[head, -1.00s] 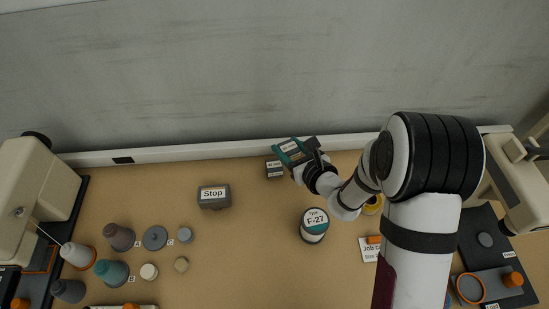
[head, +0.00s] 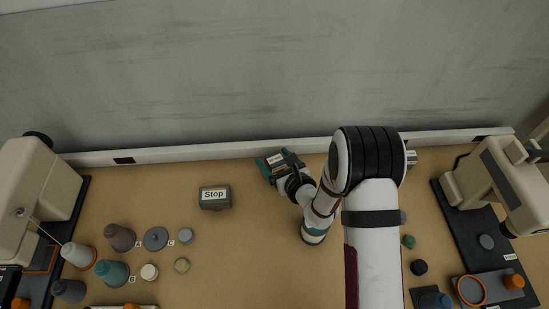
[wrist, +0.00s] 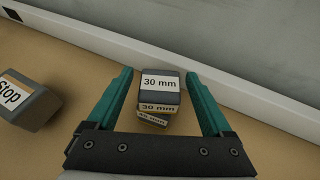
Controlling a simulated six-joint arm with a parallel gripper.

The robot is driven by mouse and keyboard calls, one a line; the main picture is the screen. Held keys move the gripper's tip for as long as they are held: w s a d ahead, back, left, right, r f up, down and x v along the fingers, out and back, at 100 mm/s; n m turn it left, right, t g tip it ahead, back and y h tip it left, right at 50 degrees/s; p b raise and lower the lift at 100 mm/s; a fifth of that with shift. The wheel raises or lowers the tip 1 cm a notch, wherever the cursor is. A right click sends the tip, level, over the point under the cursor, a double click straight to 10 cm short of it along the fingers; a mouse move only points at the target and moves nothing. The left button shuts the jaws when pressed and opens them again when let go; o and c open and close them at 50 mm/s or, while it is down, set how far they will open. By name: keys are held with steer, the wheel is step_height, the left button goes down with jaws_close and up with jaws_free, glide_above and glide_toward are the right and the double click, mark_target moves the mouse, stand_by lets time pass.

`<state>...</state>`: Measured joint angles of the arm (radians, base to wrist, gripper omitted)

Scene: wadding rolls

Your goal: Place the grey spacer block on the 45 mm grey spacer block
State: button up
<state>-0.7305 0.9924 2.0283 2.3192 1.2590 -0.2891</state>
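The dark grey spacer block labelled 30 mm (wrist: 160,95) lies on top of a second dark grey block (wrist: 152,125) in the wrist view. The lower block's small label is hard to read, and most of that block is hidden. The two blocks look slightly turned relative to each other. My gripper (wrist: 161,88) has its teal fingers on either side of the upper block, with a visible gap on both sides. In the head view the upper block (head: 276,159) is between the fingers of my gripper (head: 275,161), near the wall; the lower block is hidden there.
A grey Stop block (head: 214,198) stands to the left. Several bobbins, discs and a teal spool (head: 112,272) are at the lower left. A white ledge (head: 190,153) runs along the wall behind. Machines stand at both sides.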

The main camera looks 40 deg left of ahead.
steer(key=shift+r, duration=0.15)
steer(key=v, duration=1.2)
steer(key=s+d+r+n+g+y, duration=0.1)
steer(key=s+r+n+g, duration=0.25)
steer(key=r, duration=0.35)
steer(key=s+d+r+n+g+y, duration=0.1)
steer(key=s+r+n+g, duration=0.2)
steer(key=r+n, duration=0.3)
steer(key=s+d+r+n+g+h, duration=0.2)
steer(key=s+d+r+n, duration=0.1)
steer(key=s+d, duration=0.15)
steer(key=s+d+f+n+t+h, duration=0.1)
steer(key=d+h, duration=0.4)
steer(key=d, duration=0.5)
steer(key=s+d+f+n+t+h, duration=0.1)
steer(key=d+h, duration=0.4)
steer(key=d, duration=0.6)
steer(key=shift+s+f+n+t+h, duration=0.35)
steer(key=shift+s+n+t+h, duration=0.1)
steer(key=shift+s+n, duration=0.75)
